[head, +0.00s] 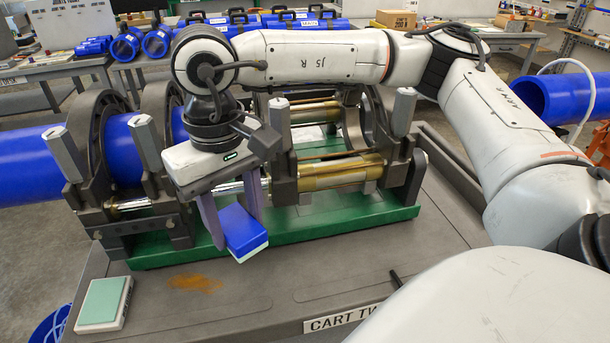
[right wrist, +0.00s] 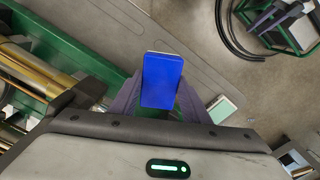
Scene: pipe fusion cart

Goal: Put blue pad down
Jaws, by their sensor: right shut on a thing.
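The blue pad (head: 244,231) is a small block with a blue face and a pale edge. My right gripper (head: 236,220) is shut on it and holds it tilted above the cart top (head: 290,285), in front of the green machine base. In the right wrist view the blue pad (right wrist: 162,80) sits between the two purple-grey fingers (right wrist: 160,98). A green pad (head: 104,303) with a white edge lies on the cart's front left corner; it also shows in the right wrist view (right wrist: 221,108).
The pipe clamp machine (head: 330,215) with its green base stands behind the gripper, a blue pipe (head: 30,178) in its left clamps. An orange-brown stain (head: 196,283) marks the cart top right of the green pad. The cart top's front middle is mostly clear.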

